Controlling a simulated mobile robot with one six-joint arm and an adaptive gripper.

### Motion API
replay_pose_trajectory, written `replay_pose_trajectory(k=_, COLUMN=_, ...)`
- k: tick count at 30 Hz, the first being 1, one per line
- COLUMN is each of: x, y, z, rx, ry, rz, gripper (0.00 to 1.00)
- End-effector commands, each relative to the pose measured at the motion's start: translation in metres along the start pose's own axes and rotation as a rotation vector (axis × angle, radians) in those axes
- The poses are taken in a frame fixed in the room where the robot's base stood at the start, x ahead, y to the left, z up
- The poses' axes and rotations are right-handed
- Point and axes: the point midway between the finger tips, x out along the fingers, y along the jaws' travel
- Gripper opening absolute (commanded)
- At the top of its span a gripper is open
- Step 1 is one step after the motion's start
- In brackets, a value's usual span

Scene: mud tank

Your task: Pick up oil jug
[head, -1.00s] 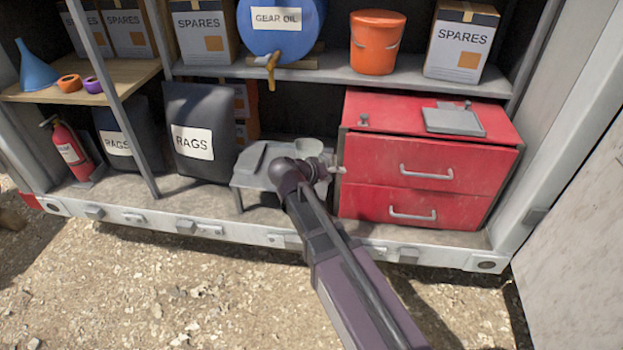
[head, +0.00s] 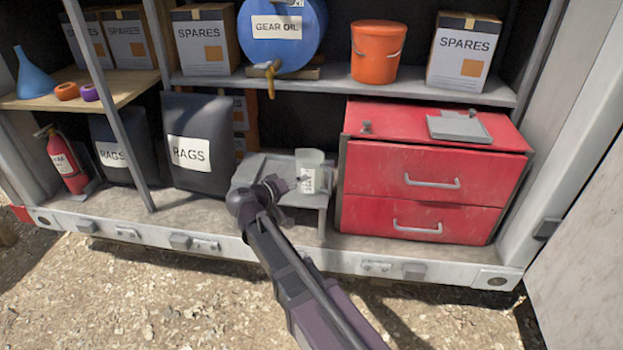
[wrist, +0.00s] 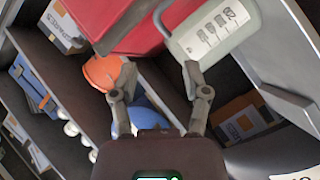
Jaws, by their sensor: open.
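The oil jug (head: 310,172), pale grey-green with a white label, stands on a small grey stand (head: 270,165) left of the red drawers. My gripper (head: 292,184) is in front of the jug and to its left, partly hidden behind my wrist. In the tilted wrist view the jug (wrist: 212,28) is at the top, just beyond the right fingertip. My gripper (wrist: 158,72) is open there, with nothing held between its fingers. Whether the right fingertip touches the jug I cannot tell.
The red drawer unit (head: 430,190) is close on the jug's right. A black rags bag (head: 197,135) stands to the left. The shelf (head: 340,82) above carries a blue gear oil drum (head: 283,40) with a tap, an orange bucket (head: 378,50) and spares boxes.

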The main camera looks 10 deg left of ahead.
Motion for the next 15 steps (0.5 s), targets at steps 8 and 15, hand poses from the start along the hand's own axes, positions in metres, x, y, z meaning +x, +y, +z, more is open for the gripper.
replay_pose_trajectory(k=8, x=0.025, y=-0.001, z=0.001, rx=0.001, ry=-0.002, rz=0.001, gripper=0.60)
replay_pose_trajectory(k=15, x=0.059, y=-0.001, z=0.001, rx=0.000, ry=-0.003, rz=0.001, gripper=0.60)
